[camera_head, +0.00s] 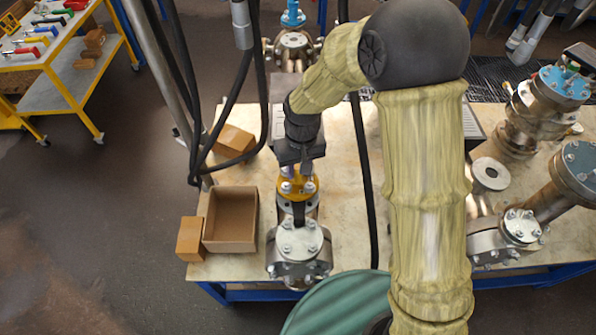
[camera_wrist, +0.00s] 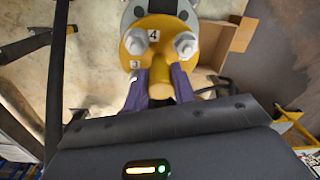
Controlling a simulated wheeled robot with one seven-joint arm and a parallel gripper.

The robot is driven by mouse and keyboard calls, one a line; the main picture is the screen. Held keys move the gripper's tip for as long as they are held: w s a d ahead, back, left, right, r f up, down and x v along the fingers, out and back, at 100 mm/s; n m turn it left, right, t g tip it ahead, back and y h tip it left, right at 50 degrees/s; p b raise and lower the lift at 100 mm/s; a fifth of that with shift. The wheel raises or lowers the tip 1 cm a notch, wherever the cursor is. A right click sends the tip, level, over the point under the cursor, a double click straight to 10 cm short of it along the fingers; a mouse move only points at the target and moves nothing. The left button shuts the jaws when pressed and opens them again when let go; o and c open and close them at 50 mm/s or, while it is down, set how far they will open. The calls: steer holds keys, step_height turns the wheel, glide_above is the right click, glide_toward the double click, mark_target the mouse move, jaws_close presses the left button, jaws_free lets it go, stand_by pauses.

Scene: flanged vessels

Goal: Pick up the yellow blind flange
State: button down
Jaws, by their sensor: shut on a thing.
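An open cardboard box (camera_head: 231,219) stands left of the vessel, with closed boxes beside and behind it. Black hoses hang near my arm. A yellow tool cart (camera_head: 62,70) is at far left.

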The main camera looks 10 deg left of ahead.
mark_target(298, 167)
step_height(298, 167, up, 9)
steer(key=shift+r+b, duration=0.1)
steer(key=shift+b, duration=1.15)
steer(key=shift+r, duration=0.3)
steer(key=shift+r, duration=0.1)
